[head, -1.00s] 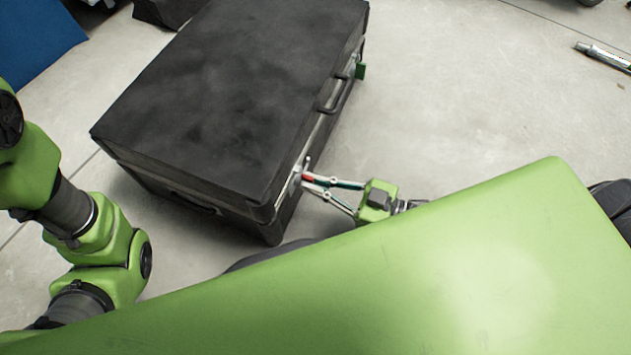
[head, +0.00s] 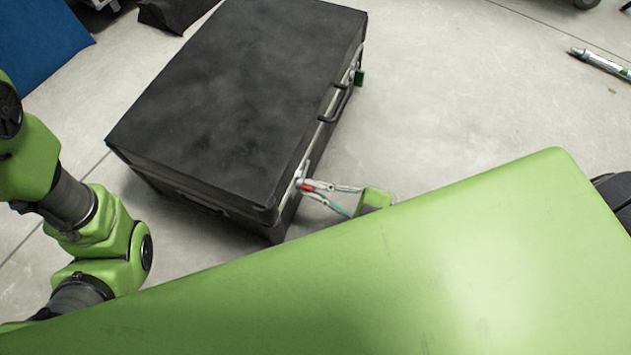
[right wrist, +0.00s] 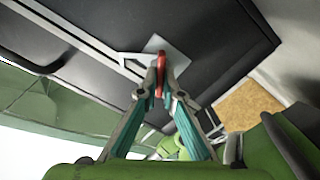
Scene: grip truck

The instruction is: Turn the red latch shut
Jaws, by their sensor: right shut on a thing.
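A black case (head: 235,95) with a closed lid lies on the floor. The red latch (head: 306,188) is on its right side near the front corner. In the right wrist view the red latch (right wrist: 162,68) stands out from a pale metal plate (right wrist: 168,52) on the case. My right gripper (head: 308,189) is at the latch; its fingertips (right wrist: 160,92) are closed around the red part and hide some of it. My left arm shows at the left edge of the head view, but its gripper is out of view.
A black handle (head: 336,104) and a green piece (head: 360,77) are farther back on the same side of the case. A blue panel (head: 38,40) is at the upper left. Clear concrete floor (head: 460,90) lies right of the case.

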